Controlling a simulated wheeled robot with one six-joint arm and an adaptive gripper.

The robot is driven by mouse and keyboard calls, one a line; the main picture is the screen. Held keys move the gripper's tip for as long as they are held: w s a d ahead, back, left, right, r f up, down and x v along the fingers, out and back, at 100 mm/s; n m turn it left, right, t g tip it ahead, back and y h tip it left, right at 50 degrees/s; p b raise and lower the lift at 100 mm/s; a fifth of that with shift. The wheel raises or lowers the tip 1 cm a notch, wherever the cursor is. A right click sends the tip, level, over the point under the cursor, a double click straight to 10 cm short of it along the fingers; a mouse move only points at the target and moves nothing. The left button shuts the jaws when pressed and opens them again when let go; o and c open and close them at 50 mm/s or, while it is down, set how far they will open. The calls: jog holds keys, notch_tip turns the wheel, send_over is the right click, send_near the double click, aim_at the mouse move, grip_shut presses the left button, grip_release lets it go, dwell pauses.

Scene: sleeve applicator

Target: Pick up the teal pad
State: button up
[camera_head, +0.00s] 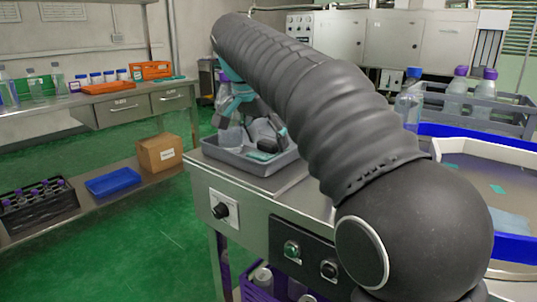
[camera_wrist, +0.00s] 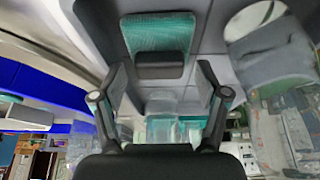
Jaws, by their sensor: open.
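The teal pad (camera_wrist: 158,30) shows at the top middle of the wrist view, flat and ribbed, with a dark grey block-like part (camera_wrist: 159,66) along its near edge. In the head view a small teal patch, apparently the pad (camera_head: 261,156), lies in the grey tray (camera_head: 226,158) beside a dark piece. My gripper (camera_wrist: 161,88) is open, its two fingers spread on either side below the pad in the wrist view, with nothing between them. In the head view my gripper (camera_head: 250,122) is over the tray, partly hidden by my arm.
Clear bottles (camera_wrist: 175,125) appear beyond the fingers in the wrist view. The steel bench (camera_head: 262,198) carries the tray. A blue-edged table (camera_head: 480,133) with a rack of bottles (camera_head: 484,90) stands at right. A shelf with a cardboard box (camera_head: 160,153) is at left.

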jog(key=shift+x, duration=0.9)
jog(key=shift+s, duration=0.1)
jog(key=c, duration=0.8)
jog(key=shift+r, duration=0.15)
jog(key=shift+r, duration=0.6)
notch_tip(320, 180, up, 3)
jog(key=shift+f+p, duration=0.1)
jog(key=shift+p, duration=0.5)
jog(key=s+d+r, duration=0.1)
jog(key=d+r, duration=0.1)
jog(key=d, duration=0.1)
jog(key=s+d+r, duration=0.1)
jog(key=d+r, duration=0.1)
jog(key=d, duration=0.2)
jog(key=s+d+r, duration=0.2)
jog(key=d, duration=0.2)
jog(key=shift+r, duration=0.4)
jog(key=shift+a, duration=0.1)
